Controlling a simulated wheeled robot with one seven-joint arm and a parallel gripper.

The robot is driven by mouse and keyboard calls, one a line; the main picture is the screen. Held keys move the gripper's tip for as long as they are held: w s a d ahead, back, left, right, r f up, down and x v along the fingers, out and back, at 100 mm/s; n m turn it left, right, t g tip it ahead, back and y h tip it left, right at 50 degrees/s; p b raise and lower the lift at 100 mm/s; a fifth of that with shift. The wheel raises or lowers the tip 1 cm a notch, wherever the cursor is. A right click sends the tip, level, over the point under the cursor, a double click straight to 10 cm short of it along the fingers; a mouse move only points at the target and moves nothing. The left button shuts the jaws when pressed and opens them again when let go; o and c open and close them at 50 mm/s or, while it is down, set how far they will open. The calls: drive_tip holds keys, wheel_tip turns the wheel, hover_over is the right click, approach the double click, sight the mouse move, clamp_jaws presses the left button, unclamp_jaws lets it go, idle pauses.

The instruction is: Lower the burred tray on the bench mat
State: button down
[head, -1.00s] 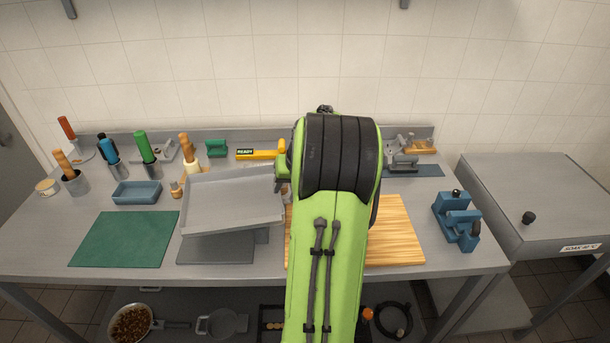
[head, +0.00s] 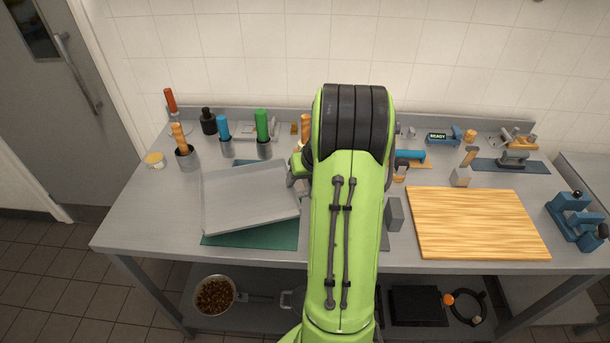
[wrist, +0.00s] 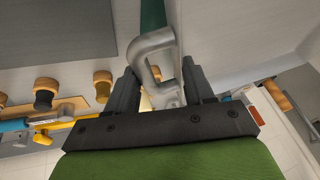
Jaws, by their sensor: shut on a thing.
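The burred tray (head: 250,198) is a shallow light-grey tray at left centre in the head view. It hangs over the green bench mat (head: 268,238), whose front strip shows below it; the rest is mostly hidden. The gap between tray and mat is hard to judge. My gripper (head: 297,172), partly behind my arm, is at the tray's right side. In the wrist view my gripper (wrist: 160,92) is shut on the tray's grey loop handle (wrist: 147,52). The tray wall fills the upper right there, with a green mat strip beside it.
Several handled tools in holders, including a green one (head: 262,125), stand behind the tray. A wooden board (head: 475,223) lies on the right, and a blue clamp-like device (head: 577,220) beyond it. A dark grey mat (wrist: 55,45) shows in the wrist view. The bench front edge is close.

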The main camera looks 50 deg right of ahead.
drive_tip(key=shift+s+d+r, duration=0.1)
drive_tip(key=shift+s+d, duration=0.05)
drive_tip(key=shift+s, duration=0.05)
drive_tip(key=shift+w, duration=0.1)
drive_tip(key=shift+f+b, duration=3.15)
drive_tip(key=shift+f, duration=0.3)
drive_tip(key=shift+f+b, duration=0.55)
drive_tip(key=shift+f, duration=0.05)
drive_tip(key=shift+c, duration=1.7)
unclamp_jaws()
